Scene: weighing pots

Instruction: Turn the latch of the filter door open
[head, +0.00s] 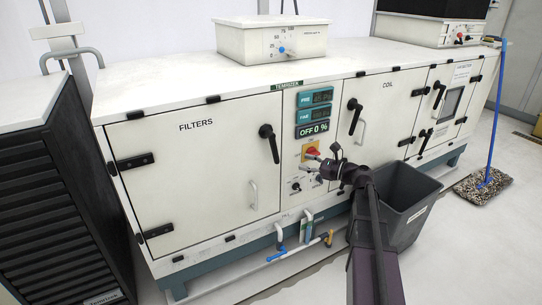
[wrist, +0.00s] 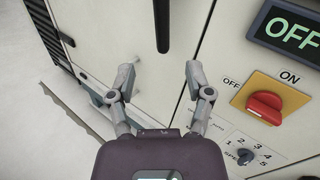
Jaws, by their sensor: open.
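The filter door (head: 190,165), a cream panel marked FILTERS, is shut at the left of the cabinet. Its latch (head: 269,143) is a black lever near the door's right edge, hanging down with a slight tilt. In the wrist view the latch (wrist: 162,22) enters from the top centre, its lower end just beyond my fingertips. My gripper (head: 320,162) is in front of the control panel, right of the latch in the head view. In the wrist view my gripper (wrist: 160,76) is open and empty, with the fingers spread either side of the latch's line and apart from it.
The control panel has a red switch (head: 312,152) on yellow, also close right of my fingers in the wrist view (wrist: 264,107). A pale pull handle (head: 253,195) sits on the door. A grey bin (head: 405,215) stands below, and a mop (head: 487,180) at right.

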